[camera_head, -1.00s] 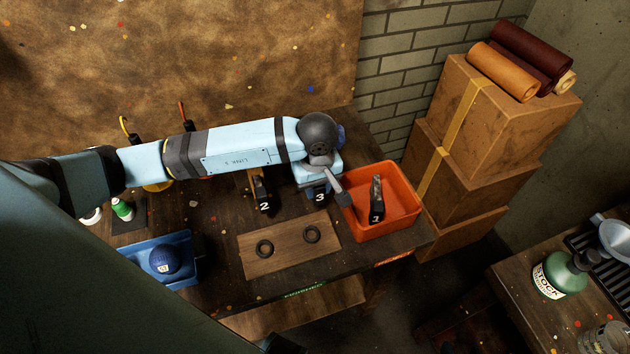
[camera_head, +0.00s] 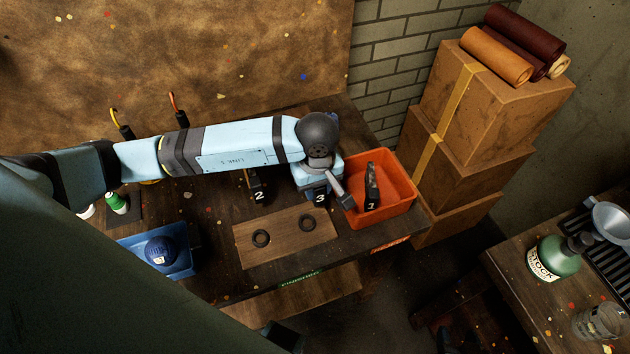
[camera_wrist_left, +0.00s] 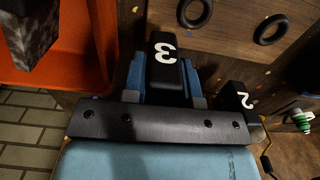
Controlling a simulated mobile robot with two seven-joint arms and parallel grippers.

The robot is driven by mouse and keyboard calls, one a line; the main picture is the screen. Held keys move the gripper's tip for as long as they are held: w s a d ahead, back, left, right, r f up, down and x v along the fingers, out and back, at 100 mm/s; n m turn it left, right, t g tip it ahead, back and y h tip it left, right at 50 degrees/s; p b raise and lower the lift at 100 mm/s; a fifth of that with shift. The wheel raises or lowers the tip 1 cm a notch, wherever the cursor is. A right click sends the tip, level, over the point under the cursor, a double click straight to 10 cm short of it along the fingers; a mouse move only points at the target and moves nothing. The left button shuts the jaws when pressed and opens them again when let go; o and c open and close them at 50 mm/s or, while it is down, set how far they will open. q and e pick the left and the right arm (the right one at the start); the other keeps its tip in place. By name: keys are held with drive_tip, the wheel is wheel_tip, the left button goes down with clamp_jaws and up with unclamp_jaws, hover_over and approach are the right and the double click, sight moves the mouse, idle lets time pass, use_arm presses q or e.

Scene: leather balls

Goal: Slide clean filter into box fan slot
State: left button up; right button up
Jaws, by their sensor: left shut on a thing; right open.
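No filter or box fan shows in these views. My left gripper (camera_head: 318,193) is shut on a black block marked 3 (camera_head: 321,199), near the left wall of an orange-red crate (camera_head: 400,214). In the left wrist view the block (camera_wrist_left: 166,68) sits between the two blue fingers; I cannot tell whether it touches the table. A black block marked 1 (camera_head: 372,188) stands in the crate. A black block marked 2 (camera_head: 259,195) stands on the table, left of my gripper. I cannot make out my right gripper.
A wooden board (camera_head: 285,240) with two dark rings lies in front of the blocks. A blue tray (camera_head: 185,262) holds a dark blue ball (camera_head: 161,250). Stacked cartons (camera_head: 490,110) stand right of the table.

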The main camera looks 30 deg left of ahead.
use_arm(q)
drive_tip(key=shift+s+d, duration=0.8)
drive_tip(key=shift+d, duration=0.15)
use_arm(e)
drive_tip(key=shift+f, duration=0.15)
use_arm(q)
drive_tip(key=shift+s, duration=0.1)
